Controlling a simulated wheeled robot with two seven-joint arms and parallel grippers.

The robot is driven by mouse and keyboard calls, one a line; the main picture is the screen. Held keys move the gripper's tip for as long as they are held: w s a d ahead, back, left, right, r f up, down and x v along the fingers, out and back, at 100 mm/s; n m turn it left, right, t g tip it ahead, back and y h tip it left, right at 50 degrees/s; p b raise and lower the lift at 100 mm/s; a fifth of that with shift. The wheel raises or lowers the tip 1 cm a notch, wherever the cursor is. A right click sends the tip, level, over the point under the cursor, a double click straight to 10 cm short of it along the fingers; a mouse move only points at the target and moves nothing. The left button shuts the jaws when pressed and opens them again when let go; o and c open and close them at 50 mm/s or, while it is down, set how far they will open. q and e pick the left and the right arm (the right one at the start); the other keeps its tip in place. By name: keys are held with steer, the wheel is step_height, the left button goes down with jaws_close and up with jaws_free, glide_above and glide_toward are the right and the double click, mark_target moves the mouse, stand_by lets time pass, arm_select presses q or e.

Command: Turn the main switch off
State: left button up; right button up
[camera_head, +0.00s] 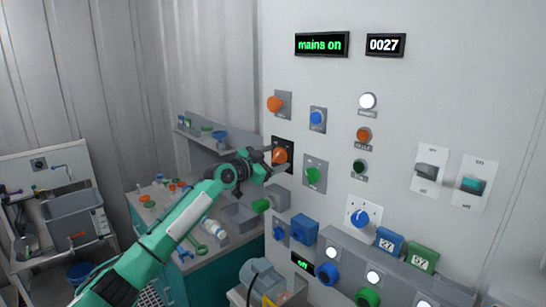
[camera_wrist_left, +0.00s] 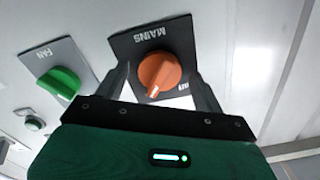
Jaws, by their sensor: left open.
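The main switch is an orange rotary knob (camera_head: 280,156) on a black plate on the pale wall panel. My left gripper (camera_head: 275,161) is right at the knob. Its open fingers (camera_wrist_left: 162,82) lie one on each side of the knob, and no grip on it shows. Part of the plate is hidden behind the gripper. A display (camera_head: 321,44) above reads "mains on" in green. My right gripper is not in view.
A green FAN knob (camera_wrist_left: 59,84) is close beside the main switch; it also shows in the head view (camera_head: 313,175). An orange knob (camera_head: 274,104) and a blue knob (camera_head: 317,118) are above. A cluttered bench (camera_head: 150,205) stands left of the panel.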

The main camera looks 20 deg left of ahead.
arm_select(q)
steer(key=c, duration=1)
steer(key=shift+o, duration=0.2)
steer(key=shift+n, duration=0.4)
steer(key=shift+n+b, duration=0.6)
steer(key=shift+n, duration=0.4)
steer(key=n, duration=0.2)
steer(key=shift+n, duration=0.4)
steer(key=n, duration=0.4)
steer(key=shift+r+n, duration=0.1)
steer(key=shift+n, duration=0.2)
steer(key=n+p, duration=0.2)
steer(key=n, duration=0.3)
steer(key=shift+n, duration=0.3)
